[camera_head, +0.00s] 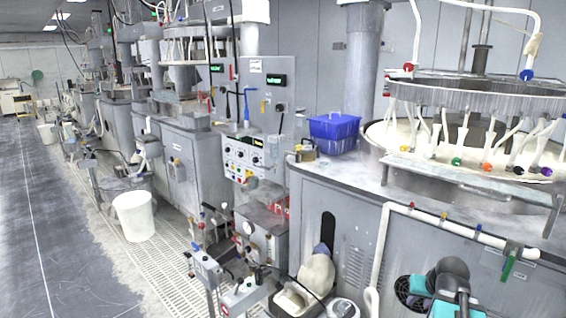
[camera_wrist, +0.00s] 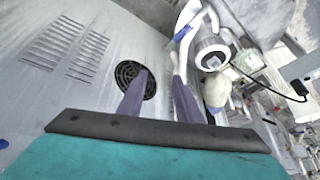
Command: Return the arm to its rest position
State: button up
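My arm (camera_head: 447,278), grey with teal parts, shows at the bottom right of the head view, in front of the grey cabinet of the nearest polishing machine. My gripper (camera_wrist: 160,76) shows in the wrist view as two grey-purple fingers beyond a dark bar and a teal body. The fingers stand apart with nothing between them, so it is open and empty. Behind them are the cabinet side and a round black vent grille (camera_wrist: 135,80). I cannot make out the fingers in the head view.
The polishing platen (camera_head: 400,140) with hanging hoses is above my arm. A white pipe (camera_head: 450,228) runs along the cabinet front. A blue basket (camera_head: 334,130) sits on the machine top. Control boxes (camera_head: 264,235) and a white bucket (camera_head: 134,216) stand left. The aisle floor (camera_head: 50,240) is clear.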

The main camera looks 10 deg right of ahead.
jog(key=s+a+f+n+g+y+p, duration=0.1)
jog(key=s+a+f+n+g, duration=0.2)
jog(key=a+f, duration=0.85)
jog(key=s+a+f+g+y, duration=0.2)
jog(key=s+a+f, duration=0.2)
jog(key=a+f, duration=0.8)
jog(key=s+a+f+g, duration=0.3)
jog(key=s+f, duration=0.5)
jog(key=s, duration=0.3)
jog(key=s+a+f+n+g+h, duration=0.1)
jog(key=s+a+f, duration=0.4)
jog(key=s, duration=0.7)
notch_tip(320, 180, down, 3)
jog(key=shift+r+g+h+p, duration=0.15)
jog(key=shift+g+h+p, duration=0.2)
jog(key=shift+g, duration=0.55)
